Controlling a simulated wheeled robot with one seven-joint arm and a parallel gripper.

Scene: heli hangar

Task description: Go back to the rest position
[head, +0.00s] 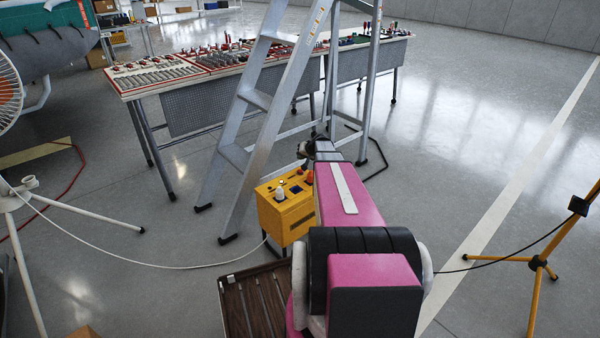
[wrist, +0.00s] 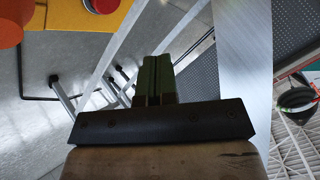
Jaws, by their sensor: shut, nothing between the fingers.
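My gripper (wrist: 154,78) shows in the wrist view with its two greenish fingers pressed together and nothing between them. In the head view my pink arm reaches forward, and its far end is partly hidden beside the yellow box (head: 268,215). The yellow box has knobs and a red button on top. In the wrist view a yellow surface (wrist: 85,18) with a red button lies at the upper left, apart from the fingers. Metal ladder legs show behind the fingers.
An aluminium stepladder (head: 262,110) stands close beyond the yellow box. A long workbench (head: 150,82) with tools lies behind it. A brown tray (head: 226,300) is at lower left of my arm. A yellow tripod (head: 540,262) stands right. White cable crosses the floor at left. Open floor lies right.

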